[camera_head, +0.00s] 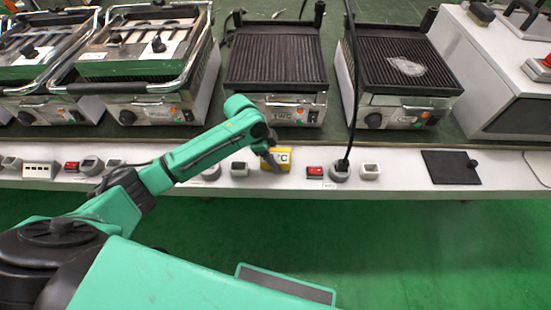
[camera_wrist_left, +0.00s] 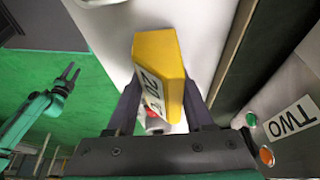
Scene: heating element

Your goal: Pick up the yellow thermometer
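The yellow thermometer (camera_head: 283,158) is a small yellow block with a white face marked °C. It is at the front ledge, between a grey socket and a red switch. My left gripper (camera_head: 272,158) is at it from above. In the left wrist view the thermometer (camera_wrist_left: 158,62) lies between the two fingers of my left gripper (camera_wrist_left: 161,90). No clear gap shows at its sides, but I cannot tell whether the fingers press on it. My right gripper (camera_wrist_left: 69,74) shows small in the left wrist view, fingers apart and empty, over the green floor.
Two ribbed grills (camera_head: 275,55) (camera_head: 400,60) stand behind the ledge, with lidded grills (camera_head: 140,55) at left and a white machine (camera_head: 500,70) at right. A black cable (camera_head: 352,90) drops to a socket. A dark plate (camera_head: 450,167) lies at the right.

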